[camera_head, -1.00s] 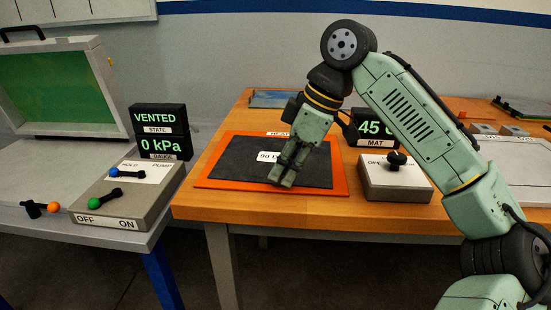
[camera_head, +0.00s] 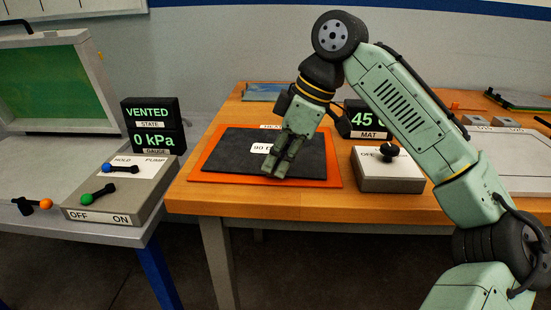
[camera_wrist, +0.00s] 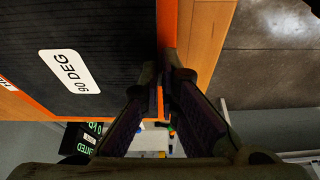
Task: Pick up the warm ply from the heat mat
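The ply is a dark sheet (camera_head: 235,160) with a white "90 DEG" label, lying flat on the orange heat mat (camera_head: 196,177). In the wrist view the ply (camera_wrist: 110,35) fills the upper left, with the mat's orange rim (camera_wrist: 167,20) along its right edge. My gripper (camera_head: 278,173) reaches down to the ply's front edge, right of its middle. In the wrist view my gripper (camera_wrist: 161,68) has its fingertips close together at that edge, with a thin gap. I cannot tell whether the ply is pinched between them. The fingers hide part of the edge.
A mat display (camera_head: 363,121) reading 45 stands behind my gripper, partly hidden. A box with a black knob (camera_head: 390,175) is right of the mat. On the left table are a valve box (camera_head: 120,190) and VENTED and 0 kPa displays (camera_head: 153,127). A gap separates the tables.

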